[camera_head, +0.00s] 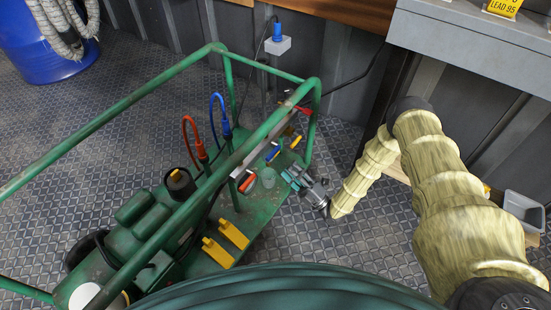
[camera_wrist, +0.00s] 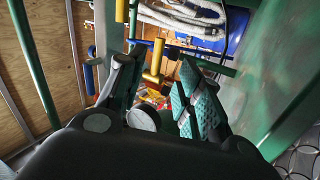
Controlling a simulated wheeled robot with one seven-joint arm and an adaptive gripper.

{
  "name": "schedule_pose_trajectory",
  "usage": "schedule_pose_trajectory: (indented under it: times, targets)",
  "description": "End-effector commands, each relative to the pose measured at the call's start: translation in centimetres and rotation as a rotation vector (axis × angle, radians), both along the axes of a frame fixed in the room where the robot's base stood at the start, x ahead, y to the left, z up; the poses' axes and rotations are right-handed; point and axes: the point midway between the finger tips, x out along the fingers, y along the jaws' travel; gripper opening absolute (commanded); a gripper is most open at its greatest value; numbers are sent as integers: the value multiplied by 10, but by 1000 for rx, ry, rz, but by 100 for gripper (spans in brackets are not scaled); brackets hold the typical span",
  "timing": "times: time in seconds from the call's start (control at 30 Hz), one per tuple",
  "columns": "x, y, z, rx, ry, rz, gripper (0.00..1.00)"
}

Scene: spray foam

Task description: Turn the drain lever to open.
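Several coloured lever handles sit on the green cart's near-right end: a red one (camera_head: 304,110), an orange one (camera_head: 295,141), a blue one (camera_head: 272,154) and an orange-red one (camera_head: 247,183). I cannot tell which is the drain lever. My gripper (camera_head: 297,178) is just right of the cart, close to these handles, with no contact visible. In the wrist view its fingers (camera_wrist: 158,95) are spread apart with nothing between them. Beyond the fingertips I see a yellow handle (camera_wrist: 155,62) and, to the left, a blue handle (camera_wrist: 90,78).
The green tubular frame (camera_head: 150,95) surrounds the cart and its rail passes near my gripper. Red (camera_head: 188,135) and blue (camera_head: 218,105) hoses loop up inside it. A grey bin (camera_head: 524,210) stands at right.

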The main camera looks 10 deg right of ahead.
Motion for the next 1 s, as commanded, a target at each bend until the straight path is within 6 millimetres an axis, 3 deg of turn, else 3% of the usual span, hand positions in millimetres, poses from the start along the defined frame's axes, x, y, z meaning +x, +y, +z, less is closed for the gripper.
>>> schedule_pose_trajectory:
  times: [0.03, 0.1, 0.37, 1.0]
  targets:
    - [0, -6, -12, -6, -43, -10, 35]
    - [-2, -12, -15, -13, -90, -17, 35]
    - [-1, -20, -14, -22, -158, -33, 35]
    - [52, 35, 35, -20, -157, -30, 35]
